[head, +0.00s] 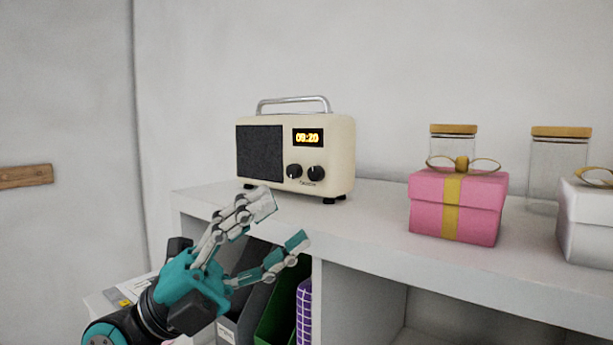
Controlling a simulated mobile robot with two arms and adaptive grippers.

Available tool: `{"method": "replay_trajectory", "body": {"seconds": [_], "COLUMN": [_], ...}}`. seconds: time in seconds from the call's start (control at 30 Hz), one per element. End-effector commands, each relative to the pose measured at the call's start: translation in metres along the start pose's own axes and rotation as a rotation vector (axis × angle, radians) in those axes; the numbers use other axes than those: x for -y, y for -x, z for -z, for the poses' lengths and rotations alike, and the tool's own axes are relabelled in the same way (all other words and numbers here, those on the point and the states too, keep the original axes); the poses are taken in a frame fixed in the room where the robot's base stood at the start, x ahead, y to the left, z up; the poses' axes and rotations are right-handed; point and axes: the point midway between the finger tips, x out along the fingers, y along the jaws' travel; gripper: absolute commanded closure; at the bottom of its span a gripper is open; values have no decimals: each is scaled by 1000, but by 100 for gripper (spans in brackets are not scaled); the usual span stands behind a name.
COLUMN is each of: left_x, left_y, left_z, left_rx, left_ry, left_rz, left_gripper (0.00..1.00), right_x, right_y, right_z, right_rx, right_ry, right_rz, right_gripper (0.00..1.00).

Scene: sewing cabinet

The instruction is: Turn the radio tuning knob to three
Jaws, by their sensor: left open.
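The cream radio (345,150) stands upright on top of the white cabinet, with a silver handle, a dark speaker on its left and a lit display (307,137). Two dark knobs sit below the display, a left knob (294,171) and a right knob (316,172). I cannot tell which is the tuning knob, and any numbers are too small to read. My left gripper (284,222) is open and empty, in front of and below the radio, apart from the knobs. My right gripper is not in view.
The white cabinet top (375,215) holds a pink gift box (430,205) with a yellow ribbon, a white box (588,222) and two glass jars (452,148) to the right. Folders (277,312) stand in the compartment below my gripper. The top between radio and pink box is clear.

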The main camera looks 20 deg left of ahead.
Motion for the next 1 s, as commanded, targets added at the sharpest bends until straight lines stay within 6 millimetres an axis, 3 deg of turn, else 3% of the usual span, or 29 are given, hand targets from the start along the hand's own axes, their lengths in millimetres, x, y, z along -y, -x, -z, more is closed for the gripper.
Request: {"method": "replay_trajectory", "body": {"seconds": [0.03,0.1,0.2,0.33,0.43,0.57,1.0], "left_x": [3,0,4,27,43,48,0], "left_y": [-8,-9,2,25,38,43,-10], "left_z": [8,4,-21,-57,-73,-83,-125], "left_rx": [-62,-78,10,194,303,361,359], "left_ry": [-122,-258,-404,-506,-534,-540,-534], "left_rz": [-126,-320,-557,-745,-811,-842,-845], "left_gripper": [51,51,51,51,51,51,51], "right_x": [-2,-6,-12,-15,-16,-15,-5], "right_y": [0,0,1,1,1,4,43], "right_z": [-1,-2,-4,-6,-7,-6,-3], "right_rx": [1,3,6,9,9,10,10], "right_ry": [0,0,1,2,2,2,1], "right_rz": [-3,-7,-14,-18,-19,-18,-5], "right_gripper": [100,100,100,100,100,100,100]}}
